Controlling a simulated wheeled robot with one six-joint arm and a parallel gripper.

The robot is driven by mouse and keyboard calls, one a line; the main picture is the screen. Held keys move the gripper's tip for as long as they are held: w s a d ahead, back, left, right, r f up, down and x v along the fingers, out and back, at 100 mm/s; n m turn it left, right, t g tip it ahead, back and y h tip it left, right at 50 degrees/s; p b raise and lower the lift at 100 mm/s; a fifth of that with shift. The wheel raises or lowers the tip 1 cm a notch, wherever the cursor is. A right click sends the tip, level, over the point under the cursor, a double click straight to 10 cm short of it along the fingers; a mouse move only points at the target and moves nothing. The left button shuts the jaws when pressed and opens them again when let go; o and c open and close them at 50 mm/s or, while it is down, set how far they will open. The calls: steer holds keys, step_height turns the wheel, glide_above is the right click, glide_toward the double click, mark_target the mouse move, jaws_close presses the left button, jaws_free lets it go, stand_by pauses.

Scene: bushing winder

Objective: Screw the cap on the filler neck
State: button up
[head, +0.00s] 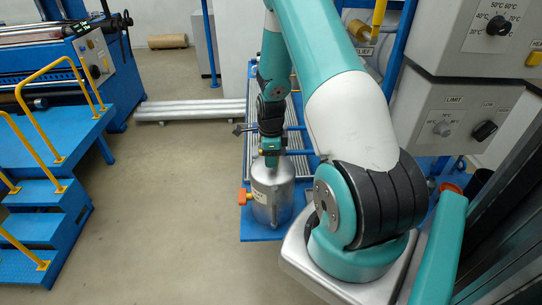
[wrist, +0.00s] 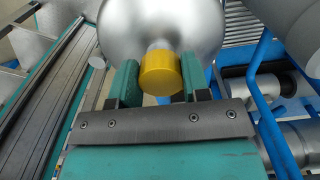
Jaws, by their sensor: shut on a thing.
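A silver metal tank (head: 273,196) stands upright on a blue platform in the head view. Its rounded silver top (wrist: 162,25) fills the upper middle of the wrist view. A yellow cap (wrist: 160,74) sits at the short neck (wrist: 160,45) of the tank. My gripper (wrist: 155,82) is shut on the yellow cap, with a teal finger on each side of it. In the head view my gripper (head: 271,160) is over the tank's top and hides the cap. I cannot tell how far the cap is threaded.
An orange-handled valve (head: 244,197) sticks out on the tank's left side. Blue rails and grey rollers stand behind it. A control cabinet (head: 455,118) is at the right. Blue steps (head: 40,225) with yellow handrails stand at the left. The floor (head: 165,210) between is clear.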

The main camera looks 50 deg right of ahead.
stand_by(0.3)
steer(key=m, duration=0.3)
steer(key=o, duration=1.1)
step_height(320, 180, up, 18)
steer(key=b, duration=0.1)
steer(key=shift+f+b, duration=0.25)
steer(key=shift+b, duration=0.1)
